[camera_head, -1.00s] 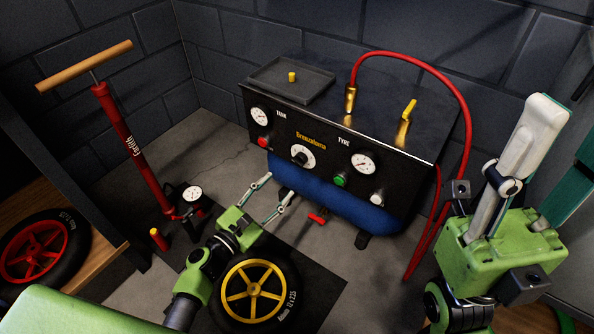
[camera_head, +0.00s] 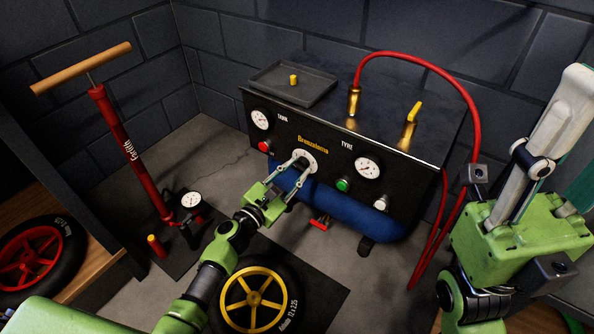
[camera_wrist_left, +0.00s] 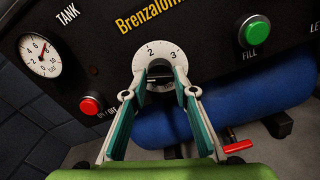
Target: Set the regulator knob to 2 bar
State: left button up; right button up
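The regulator knob sits at the middle of its round white dial (camera_head: 312,160) on the black front panel of the compressor (camera_head: 384,197). In the left wrist view the dial (camera_wrist_left: 152,50) shows the figures 2 and 3 along its upper edge. My left gripper (camera_head: 303,162) has its fingers apart at the dial, on either side of the knob. My right gripper (camera_head: 568,130) points up at the right edge, open and empty, with one finger partly cut off.
The tank gauge (camera_head: 260,120) and red button (camera_head: 264,147) are left of the dial. The tyre gauge (camera_head: 368,168) and green button (camera_head: 343,185) are right of it. A blue tank (camera_head: 345,215) lies below. A red hose (camera_head: 462,100) arches at the right.

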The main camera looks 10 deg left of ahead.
pick_arm(q)
jog(key=shift+c, duration=1.3)
